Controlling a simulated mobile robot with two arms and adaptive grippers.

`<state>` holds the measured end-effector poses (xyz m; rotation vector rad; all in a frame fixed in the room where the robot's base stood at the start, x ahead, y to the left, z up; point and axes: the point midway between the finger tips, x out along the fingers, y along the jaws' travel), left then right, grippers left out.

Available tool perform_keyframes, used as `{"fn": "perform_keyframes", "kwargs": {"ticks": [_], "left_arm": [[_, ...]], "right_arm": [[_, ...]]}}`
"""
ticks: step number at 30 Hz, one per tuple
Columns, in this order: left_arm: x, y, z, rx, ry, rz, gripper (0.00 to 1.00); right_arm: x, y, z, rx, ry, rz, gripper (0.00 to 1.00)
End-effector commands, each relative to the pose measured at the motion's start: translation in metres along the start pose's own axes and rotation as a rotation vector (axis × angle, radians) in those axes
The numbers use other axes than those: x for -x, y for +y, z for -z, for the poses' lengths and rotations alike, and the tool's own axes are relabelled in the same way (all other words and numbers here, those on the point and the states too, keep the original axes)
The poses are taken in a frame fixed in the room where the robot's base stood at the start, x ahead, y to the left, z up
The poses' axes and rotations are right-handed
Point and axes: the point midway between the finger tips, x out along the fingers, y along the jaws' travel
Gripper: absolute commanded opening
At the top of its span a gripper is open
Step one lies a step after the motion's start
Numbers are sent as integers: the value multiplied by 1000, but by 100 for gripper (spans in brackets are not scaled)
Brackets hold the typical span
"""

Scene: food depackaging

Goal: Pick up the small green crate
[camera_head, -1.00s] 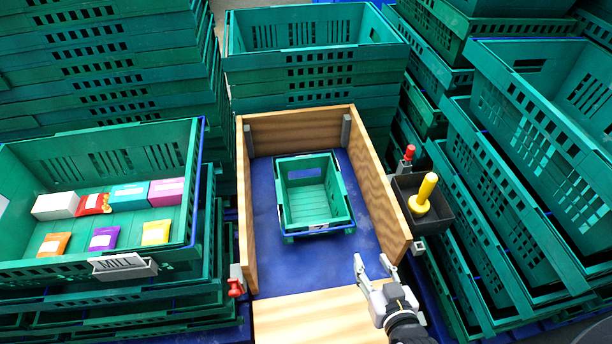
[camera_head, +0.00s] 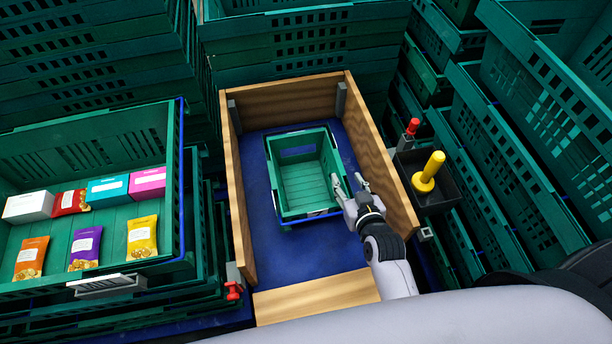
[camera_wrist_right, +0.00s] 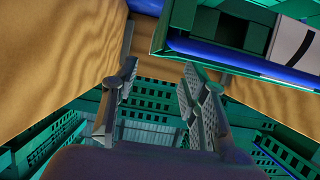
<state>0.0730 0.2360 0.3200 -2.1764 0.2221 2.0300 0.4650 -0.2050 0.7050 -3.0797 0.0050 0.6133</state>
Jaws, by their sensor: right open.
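In the head view I cannot tell whether a finger touches the rim. In the right wrist view the open fingers (camera_wrist_right: 158,95) have nothing between them, and part of the small crate (camera_wrist_right: 225,35) shows at the upper right. My left gripper is not in view.
The wooden box (camera_head: 232,180) has walls left, back and right; its right wall is close to my right gripper. A large crate (camera_head: 62,160) with several food packets stands left. A black holder (camera_head: 440,200) with a yellow-handled item (camera_head: 430,170) is right. Stacked crates surround.

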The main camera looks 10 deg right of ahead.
Motion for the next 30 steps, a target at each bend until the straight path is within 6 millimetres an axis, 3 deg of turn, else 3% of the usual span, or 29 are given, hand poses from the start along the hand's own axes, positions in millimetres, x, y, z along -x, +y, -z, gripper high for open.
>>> {"fn": "perform_keyframes", "kwargs": {"ticks": [3,7,18,26,30], "left_arm": [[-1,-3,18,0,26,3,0],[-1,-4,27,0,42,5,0],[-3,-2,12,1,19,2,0],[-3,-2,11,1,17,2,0],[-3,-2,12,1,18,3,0]], "right_arm": [[-14,0,0,0,1,0,41],[-20,0,0,0,0,0,41],[-68,1,2,1,1,-1,41],[-70,1,2,1,0,-1,41],[-70,1,2,1,0,-1,32]]}}
